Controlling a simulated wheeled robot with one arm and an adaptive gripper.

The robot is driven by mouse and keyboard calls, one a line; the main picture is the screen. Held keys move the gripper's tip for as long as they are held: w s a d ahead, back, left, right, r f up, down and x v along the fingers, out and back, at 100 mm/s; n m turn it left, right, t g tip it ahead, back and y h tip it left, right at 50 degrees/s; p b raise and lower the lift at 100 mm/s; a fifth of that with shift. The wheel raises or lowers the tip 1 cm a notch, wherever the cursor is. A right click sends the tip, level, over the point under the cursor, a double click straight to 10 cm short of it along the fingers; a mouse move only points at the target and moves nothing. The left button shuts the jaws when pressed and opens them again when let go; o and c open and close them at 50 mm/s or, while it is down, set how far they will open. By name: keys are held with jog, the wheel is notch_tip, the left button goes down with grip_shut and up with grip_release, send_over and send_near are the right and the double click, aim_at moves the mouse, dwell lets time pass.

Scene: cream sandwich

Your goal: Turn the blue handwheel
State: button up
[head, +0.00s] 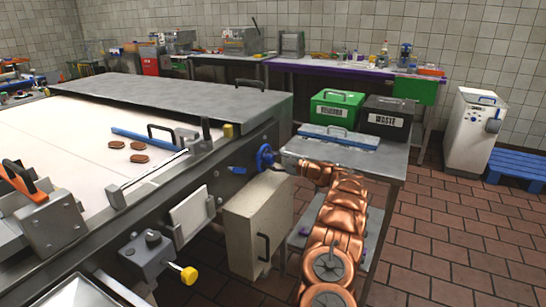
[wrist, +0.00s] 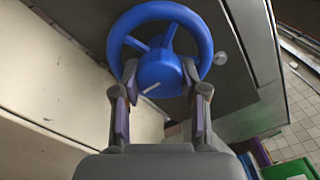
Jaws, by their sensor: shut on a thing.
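The blue handwheel (head: 265,157) is mounted on the side of the grey machine. In the wrist view it fills the upper middle, with its round rim, spokes and hub (wrist: 162,74) facing me. A short pale mark shows on the hub. My gripper (wrist: 160,82) has one finger on each side of the hub, at the lower part of the wheel, and is shut on the wheel. The finger pads partly cover the lower rim. In the head view my copper arm reaches up to the wheel from the lower right, and the fingertips are too small to make out.
A beige cabinet (head: 252,235) stands below the wheel. The belt (head: 75,150) carries several brown rounds.

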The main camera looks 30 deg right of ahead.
jog(key=m+p, duration=0.1)
jog(key=m, duration=0.2)
jog(key=a+m+p, duration=0.1)
jog(key=m, duration=0.1)
jog(key=shift+w+r+m+p, duration=0.15)
jog(key=shift+r+m+p, duration=0.1)
jog(key=shift+m+p, duration=0.1)
jog(key=m+p, duration=0.2)
jog(key=m, duration=0.3)
jog(key=shift+r+m, duration=0.1)
jog(key=shift+m, duration=0.25)
jog(key=o, duration=1.1)
jog(key=shift+o, duration=0.2)
jog(key=shift+f, duration=0.2)
jog(key=shift+d+f, duration=0.1)
jog(key=shift+d, duration=0.15)
jog(key=shift+s+d, duration=0.1)
jog(key=shift+s, duration=0.2)
jog(key=v, duration=1.1)
jog(key=shift+s, duration=0.2)
